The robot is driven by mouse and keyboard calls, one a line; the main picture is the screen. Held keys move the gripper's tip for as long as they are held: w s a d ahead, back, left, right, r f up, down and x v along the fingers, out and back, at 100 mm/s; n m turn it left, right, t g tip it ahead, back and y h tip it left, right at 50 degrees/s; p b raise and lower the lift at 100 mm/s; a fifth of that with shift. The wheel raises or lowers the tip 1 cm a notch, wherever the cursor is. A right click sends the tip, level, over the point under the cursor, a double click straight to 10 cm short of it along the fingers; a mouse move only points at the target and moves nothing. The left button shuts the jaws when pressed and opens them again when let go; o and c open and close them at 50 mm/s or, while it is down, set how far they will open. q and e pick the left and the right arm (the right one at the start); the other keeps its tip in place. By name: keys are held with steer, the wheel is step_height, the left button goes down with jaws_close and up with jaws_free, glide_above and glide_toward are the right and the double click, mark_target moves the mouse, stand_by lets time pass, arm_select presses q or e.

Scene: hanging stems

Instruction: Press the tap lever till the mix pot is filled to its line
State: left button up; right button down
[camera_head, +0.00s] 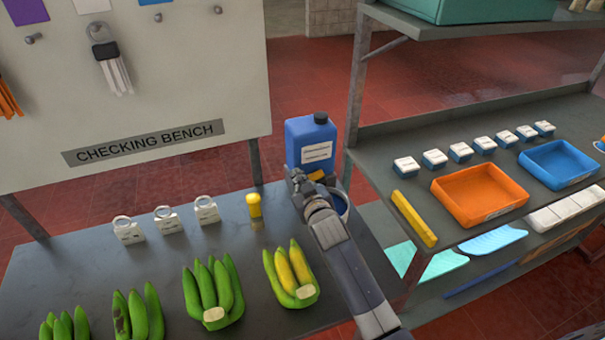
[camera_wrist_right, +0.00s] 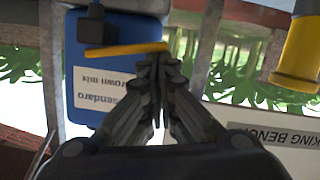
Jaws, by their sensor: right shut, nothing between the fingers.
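A blue drum (camera_head: 312,140) with a dark cap and a white label stands at the back right of the checking bench. Its yellow tap lever (camera_head: 316,175) shows just beside my right gripper (camera_head: 299,182). The lever also shows as a yellow bar in the right wrist view (camera_wrist_right: 122,50), where the drum looks upside down. My right gripper is shut and empty, its fingertips at the lever's end; whether they touch it I cannot tell. A blue rim, likely the mix pot (camera_head: 341,205), is mostly hidden behind my right arm. Its fill level is hidden. My left gripper is out of view.
Several green banana bunches (camera_head: 211,290) and one partly yellow bunch (camera_head: 290,272) lie along the bench front. A yellow cylinder (camera_head: 254,205) and white tags (camera_head: 167,219) stand behind them. A shelf (camera_head: 400,140) with an orange tray (camera_head: 480,194) is at right.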

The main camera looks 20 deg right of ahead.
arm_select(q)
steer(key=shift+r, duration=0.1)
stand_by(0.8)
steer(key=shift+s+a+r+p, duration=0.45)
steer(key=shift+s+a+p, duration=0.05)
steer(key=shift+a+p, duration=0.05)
arm_select(e)
steer(key=s+a+r, duration=0.1)
steer(key=s+r, duration=0.5)
steer(key=s, duration=0.3)
steer(key=shift+s, duration=0.4)
steer(key=shift+r, duration=0.1)
